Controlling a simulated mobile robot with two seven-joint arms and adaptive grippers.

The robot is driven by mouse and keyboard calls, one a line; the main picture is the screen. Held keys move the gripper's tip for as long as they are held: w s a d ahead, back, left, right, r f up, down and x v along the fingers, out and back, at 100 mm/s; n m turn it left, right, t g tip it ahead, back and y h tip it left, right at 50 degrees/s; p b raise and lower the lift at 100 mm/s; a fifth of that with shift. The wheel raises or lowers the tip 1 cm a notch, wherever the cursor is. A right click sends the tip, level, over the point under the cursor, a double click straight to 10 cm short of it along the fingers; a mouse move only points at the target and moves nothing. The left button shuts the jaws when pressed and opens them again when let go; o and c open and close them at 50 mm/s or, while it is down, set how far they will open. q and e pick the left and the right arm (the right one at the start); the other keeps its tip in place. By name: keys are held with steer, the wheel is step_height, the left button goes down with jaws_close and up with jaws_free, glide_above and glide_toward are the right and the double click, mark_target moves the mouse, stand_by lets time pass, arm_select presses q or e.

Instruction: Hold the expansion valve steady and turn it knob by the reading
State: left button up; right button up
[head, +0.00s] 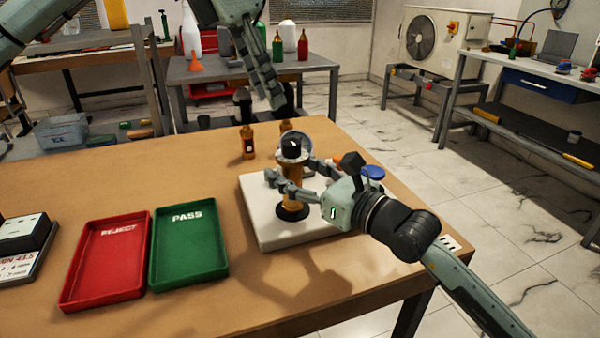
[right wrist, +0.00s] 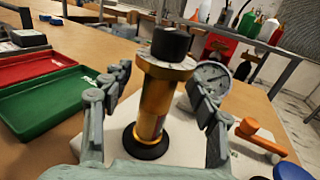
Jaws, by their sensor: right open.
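The brass expansion valve (head: 292,185) stands upright on a white block (head: 262,225), with a black knob (head: 291,148) on top and a black foot. In the right wrist view the valve (right wrist: 155,105) stands between my open fingers, its knob (right wrist: 170,43) above them. My right gripper (head: 288,178) is around the valve body; gaps seem to show, and contact is unclear. A round gauge (right wrist: 212,78) is behind the valve, its needle reading too small to tell. My left gripper (head: 270,98) hangs above and behind the knob, apart from it; its finger opening is unclear.
A red REJECT tray (head: 75,290) and green PASS tray (head: 188,279) lie left of the block. An amber bottle (head: 248,143) stands behind it. An orange lever (right wrist: 262,138) and blue knob (head: 373,172) are at its right. The wooden table's front middle is clear.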

mark_target(291, 142)
steer(key=shift+c, duration=0.2)
jaws_close()
arm_select(q)
steer(key=shift+o, duration=1.8)
steer(key=shift+d+n+g+y, duration=0.3)
steer(key=shift+d+n, duration=0.35)
steer(key=shift+n, duration=0.35)
step_height(291, 142, up, 3)
steer(key=w+d+n+g+y, duration=0.1)
steer(key=w+d+n+y, duration=0.15)
steer(key=n, duration=0.85)
steer(key=shift+n+y, duration=0.25)
steer(key=shift+n, duration=0.15)
steer(key=f, duration=1.2)
steer(key=shift+s, duration=0.4)
